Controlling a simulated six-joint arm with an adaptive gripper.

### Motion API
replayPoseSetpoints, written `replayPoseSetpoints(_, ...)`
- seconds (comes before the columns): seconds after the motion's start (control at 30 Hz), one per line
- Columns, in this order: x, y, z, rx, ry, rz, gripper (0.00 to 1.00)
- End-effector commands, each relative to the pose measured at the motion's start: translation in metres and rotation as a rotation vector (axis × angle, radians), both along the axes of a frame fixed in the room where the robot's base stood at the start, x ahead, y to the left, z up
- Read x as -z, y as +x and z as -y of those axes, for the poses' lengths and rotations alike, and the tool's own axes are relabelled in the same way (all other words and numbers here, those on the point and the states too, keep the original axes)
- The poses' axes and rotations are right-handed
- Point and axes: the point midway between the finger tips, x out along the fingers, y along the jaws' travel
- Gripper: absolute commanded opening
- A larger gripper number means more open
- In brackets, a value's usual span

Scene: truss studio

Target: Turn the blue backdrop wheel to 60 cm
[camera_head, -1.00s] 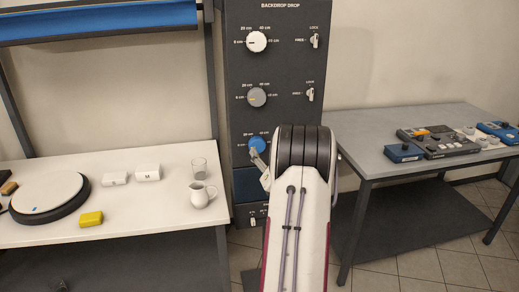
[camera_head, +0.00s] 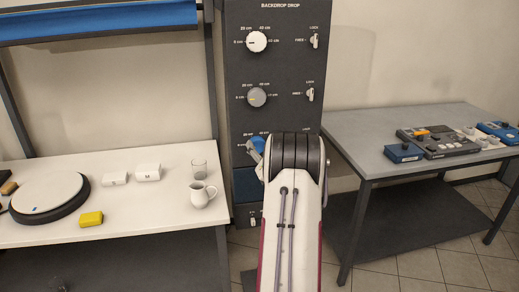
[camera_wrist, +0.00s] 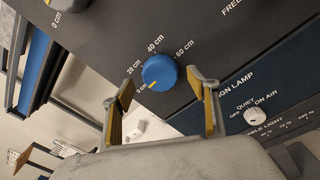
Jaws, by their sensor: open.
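The blue backdrop wheel (camera_head: 259,143) is the lowest of three dials on the dark panel, partly hidden by my gripper and arm. My gripper (camera_wrist: 159,82) is open and empty. Its two fingers stand apart, one to either side of the wheel in the picture. Whether they touch it cannot be told. In the head view my gripper (camera_head: 253,150) is at the wheel.
A white dial (camera_head: 256,41) and a grey dial (camera_head: 257,97) sit above, with lock switches (camera_head: 310,94) to their right. An ON AIR lamp knob (camera_wrist: 257,115) lies near the right finger. A white table (camera_head: 130,220) and a grey table (camera_head: 390,170) flank the panel.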

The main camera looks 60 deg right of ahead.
Motion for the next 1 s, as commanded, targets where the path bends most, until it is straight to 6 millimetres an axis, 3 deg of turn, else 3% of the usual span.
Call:
replayPoseSetpoints(0.3, 0.000, 0.015, 0.013, -0.001, 0.000, 0.001, 0.59)
replayPoseSetpoints(0.73, 0.000, 0.018, 0.015, 0.000, 0.001, 0.001, 0.59)
replayPoseSetpoints(0.9, 0.000, 0.018, 0.015, 0.000, 0.001, 0.001, 0.21)
replayPoseSetpoints(1.0, 0.000, 0.018, 0.015, 0.000, 0.001, 0.001, 0.21)
